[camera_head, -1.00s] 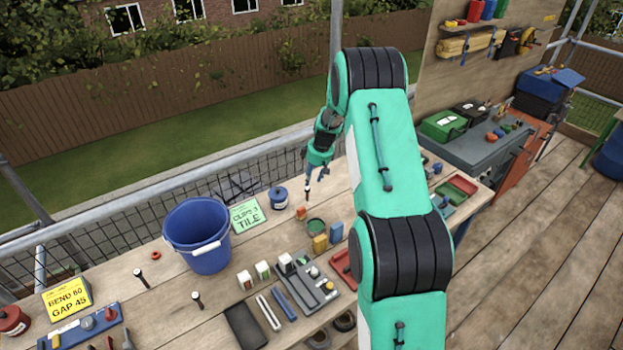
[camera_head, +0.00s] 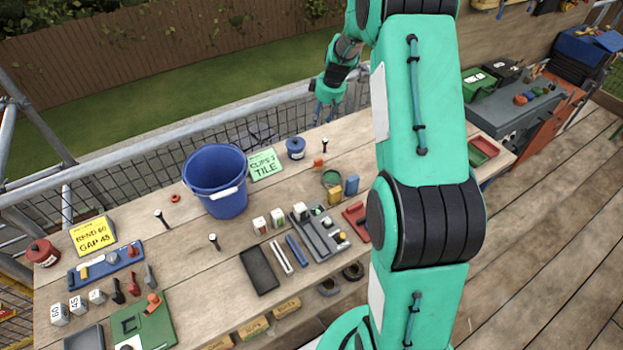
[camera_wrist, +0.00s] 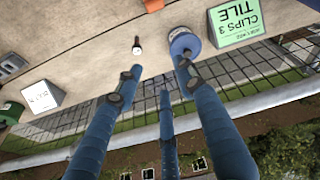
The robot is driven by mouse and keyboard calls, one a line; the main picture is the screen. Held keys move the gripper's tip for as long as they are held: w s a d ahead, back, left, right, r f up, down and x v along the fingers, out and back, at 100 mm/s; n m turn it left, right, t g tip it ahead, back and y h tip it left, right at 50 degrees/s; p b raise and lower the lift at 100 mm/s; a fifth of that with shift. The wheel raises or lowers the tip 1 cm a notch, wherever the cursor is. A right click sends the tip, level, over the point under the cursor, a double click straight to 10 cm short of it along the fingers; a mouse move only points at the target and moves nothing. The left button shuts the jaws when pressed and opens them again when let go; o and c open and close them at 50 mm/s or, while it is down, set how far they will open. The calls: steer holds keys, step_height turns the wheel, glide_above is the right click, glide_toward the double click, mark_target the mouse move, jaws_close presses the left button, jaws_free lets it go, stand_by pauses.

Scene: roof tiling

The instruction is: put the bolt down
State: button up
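The bolt (camera_head: 324,146) stands on the wooden bench near its back edge, to the right of the blue tin, and looks upright. It also shows in the wrist view (camera_wrist: 137,46), with a pale end and a dark shank, just beyond the fingertips and apart from them. My gripper (camera_head: 326,112) is above and behind the bolt. In the wrist view its three blue fingers (camera_wrist: 157,73) are spread open with nothing between them.
A blue tin (camera_head: 296,148) and the green CLIPS 3 TILE card (camera_head: 265,165) stand to the left of the bolt. An orange piece (camera_head: 318,163) is close in front. A blue bucket (camera_head: 217,200) and two similar bolts (camera_head: 162,218) are further left. A scaffold rail runs behind.

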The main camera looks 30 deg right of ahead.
steer(key=s+a+r+m+t, duration=0.1)
steer(key=s+a+r, duration=0.85)
steer(key=r, duration=0.25)
steer(key=s+a+r+m, duration=0.1)
steer(key=s+a+r, duration=0.7)
steer(key=a+r, duration=0.35)
steer(key=s+a+r, duration=0.1)
steer(key=s+a, duration=0.2)
steer(key=s, duration=0.6)
steer(key=s+a+r+m, duration=0.1)
steer(key=s+a, duration=0.3)
steer(key=s, duration=0.6)
steer(key=s+a+r+m+t, duration=0.1)
steer(key=s+a+r, duration=0.1)
steer(key=s, duration=0.7)
steer(key=shift+s+a, duration=0.15)
steer(key=shift+a, duration=0.65)
steer(key=shift+f, duration=0.15)
step_height(320, 180, down, 4)
steer(key=b, duration=0.4)
steer(key=shift+f, duration=0.1)
steer(key=shift+o, duration=0.4)
